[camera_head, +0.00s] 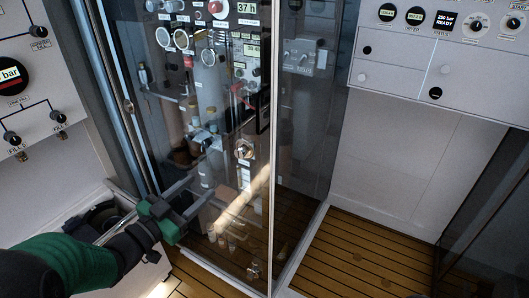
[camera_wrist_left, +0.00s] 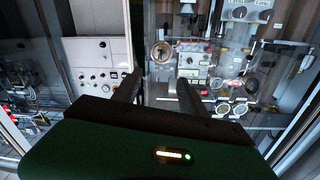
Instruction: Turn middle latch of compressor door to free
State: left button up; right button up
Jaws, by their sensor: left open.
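The compressor door (camera_head: 225,190) is a tall glass panel that looks shut. Its middle latch (camera_head: 244,149) is a small round metal fitting near the door's right edge, in front of the white post. A lower latch (camera_head: 253,270) sits near the door's bottom. My left gripper (camera_head: 207,194) is open and empty, below and left of the middle latch and apart from it. In the left wrist view, a round latch (camera_wrist_left: 162,52), apparently the middle one, shows just beyond the gap between the open fingers (camera_wrist_left: 160,80). My right gripper is not in view.
Gauges, pipes and valves (camera_head: 200,60) stand behind the glass. A white control panel (camera_head: 440,60) is at the upper right, and another panel (camera_head: 40,75) is at the left. The slatted wooden floor (camera_head: 370,255) at the right is clear.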

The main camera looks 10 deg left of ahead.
aim_at(238, 154)
pick_arm(q)
jog(key=b+x, duration=0.2)
jog(key=x, duration=1.4)
jog(key=shift+w+f, duration=0.1)
jog(key=shift+w, duration=0.3)
grip_shut()
